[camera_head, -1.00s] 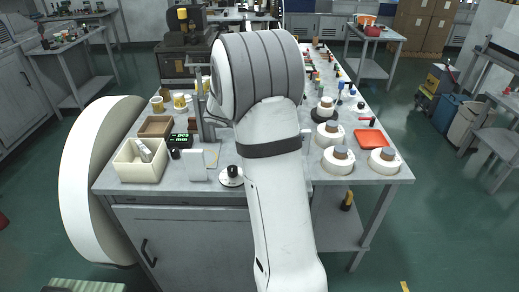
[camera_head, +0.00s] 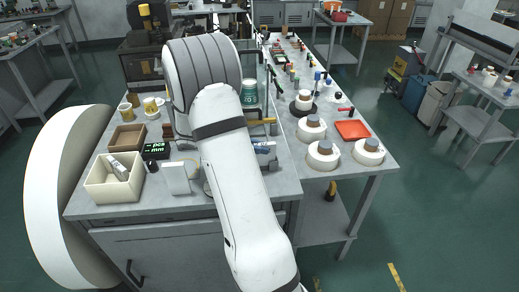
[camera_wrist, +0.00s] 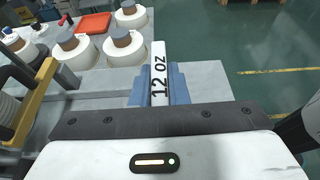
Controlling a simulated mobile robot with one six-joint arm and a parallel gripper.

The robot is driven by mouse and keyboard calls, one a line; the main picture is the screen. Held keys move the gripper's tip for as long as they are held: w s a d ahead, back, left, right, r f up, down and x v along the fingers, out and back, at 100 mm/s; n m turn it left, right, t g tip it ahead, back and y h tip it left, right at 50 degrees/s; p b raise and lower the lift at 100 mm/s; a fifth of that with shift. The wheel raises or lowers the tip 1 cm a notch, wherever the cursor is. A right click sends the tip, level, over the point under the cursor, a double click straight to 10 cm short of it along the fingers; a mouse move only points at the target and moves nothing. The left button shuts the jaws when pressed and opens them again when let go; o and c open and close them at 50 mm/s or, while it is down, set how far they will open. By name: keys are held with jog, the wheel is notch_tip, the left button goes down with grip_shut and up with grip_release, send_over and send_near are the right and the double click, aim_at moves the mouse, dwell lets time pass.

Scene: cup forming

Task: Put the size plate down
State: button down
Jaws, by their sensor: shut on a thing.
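The size plate (camera_wrist: 159,70) is a narrow white strip marked "12 oz" in black. It stands out between the blue jaws of my gripper (camera_wrist: 160,84) in the wrist view, and the jaws are shut on it. The plate points away from the wrist, above a light grey surface. In the head view, my arm covers much of the table's middle. Blue and white parts at the arm's right side (camera_head: 262,147) may be the gripper and plate, but they are too small to be sure.
White round holders with grey-brown tops (camera_head: 323,154) and a red tray (camera_head: 353,130) stand on the right of the table. A cream bin (camera_head: 100,190), brown box (camera_head: 127,138) and black display (camera_head: 155,151) stand on the left.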

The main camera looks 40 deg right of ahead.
jog(key=shift+f, duration=0.75)
jog(key=shift+f, duration=0.1)
jog(key=c, duration=1.4)
grip_release()
jog(key=b+v, duration=0.2)
jog(key=v, duration=0.9)
jog(key=s+a+r+m+t+y, duration=0.2)
jog(key=s+a+m+t+y, duration=0.3)
jog(key=s+a, duration=0.3)
jog(key=s+a+r+m+t+y, duration=0.2)
jog(key=s+a+m+t+y, duration=0.3)
jog(key=s+a, duration=0.4)
jog(key=shift+s+a+m+y, duration=0.3)
jog(key=shift+s+m+y, duration=0.65)
jog(key=shift+s, duration=0.2)
